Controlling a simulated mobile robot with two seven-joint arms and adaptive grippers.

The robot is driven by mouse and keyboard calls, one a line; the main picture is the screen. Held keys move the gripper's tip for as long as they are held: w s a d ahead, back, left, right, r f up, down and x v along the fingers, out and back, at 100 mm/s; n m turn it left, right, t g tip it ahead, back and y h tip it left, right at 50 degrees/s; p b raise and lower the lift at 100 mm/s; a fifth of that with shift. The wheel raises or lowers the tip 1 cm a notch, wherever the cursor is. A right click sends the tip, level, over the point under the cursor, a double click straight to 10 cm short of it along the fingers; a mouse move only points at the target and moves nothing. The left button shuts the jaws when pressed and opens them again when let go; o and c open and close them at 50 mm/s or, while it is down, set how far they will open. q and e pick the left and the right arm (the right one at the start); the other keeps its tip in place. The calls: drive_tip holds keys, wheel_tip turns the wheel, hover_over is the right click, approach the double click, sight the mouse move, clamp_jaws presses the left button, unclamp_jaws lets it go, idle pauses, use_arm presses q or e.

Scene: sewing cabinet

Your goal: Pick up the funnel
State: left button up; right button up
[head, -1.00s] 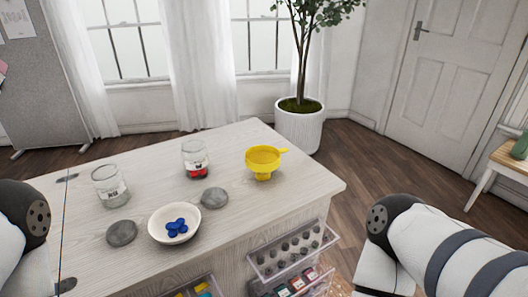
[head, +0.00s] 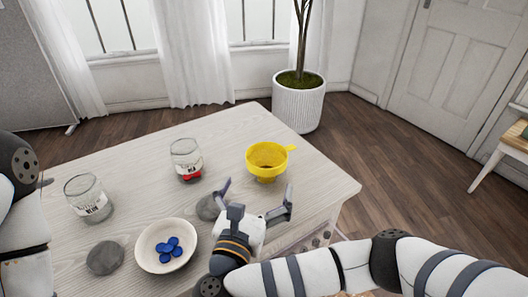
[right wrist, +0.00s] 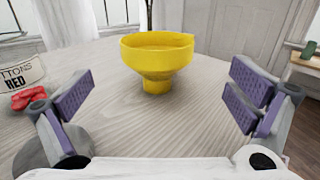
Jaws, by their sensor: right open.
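The yellow funnel (head: 267,158) stands upright, wide mouth up, near the back right part of the cabinet top. It also shows in the right wrist view (right wrist: 157,60), centred ahead of and between the fingers, apart from them. My right gripper (head: 257,198) is open and empty, low over the cabinet top on the near side of the funnel. Its two purple-padded fingers (right wrist: 160,108) are spread wide in the right wrist view. My left arm shows at the left edge of the head view, but its gripper is not in view.
A glass jar with red buttons (head: 187,160) stands left of the funnel. A second jar (head: 88,198), a grey lid (head: 105,258) and a white bowl (head: 150,262) with blue buttons are further left. Another grey lid (head: 207,208) lies beside my right gripper. The top right of the funnel is clear.

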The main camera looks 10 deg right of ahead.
sight(262, 172)
drive_tip(key=x, duration=0.4)
drive_tip(key=shift+w+d+r, duration=0.1)
drive_tip(key=shift+d+r, duration=0.05)
drive_tip(key=shift+r, duration=0.05)
drive_tip(key=shift+w+f, duration=0.1)
drive_tip(key=shift+w, duration=0.05)
drive_tip(key=shift+w+f+b, duration=0.1)
drive_tip(key=shift+w+b, duration=0.2)
drive_tip(key=shift+w, duration=0.15)
drive_tip(key=b+x, duration=0.1)
drive_tip(key=f+b+x, duration=0.1)
drive_tip(key=x, duration=0.1)
drive_tip(key=shift+w+d, duration=0.15)
drive_tip(key=shift+w, duration=0.1)
drive_tip(key=shift+w+d+r, duration=0.1)
drive_tip(key=shift+w+r, duration=0.2)
drive_tip(key=shift+r, duration=0.35)
use_arm(q)
drive_tip(key=shift+g, duration=0.8)
drive_tip(key=s+f, duration=0.3)
drive_tip(key=s, duration=0.1)
drive_tip(key=shift+s+f, duration=0.3)
drive_tip(key=shift+f, duration=0.1)
use_arm(e)
drive_tip(key=c, duration=1)
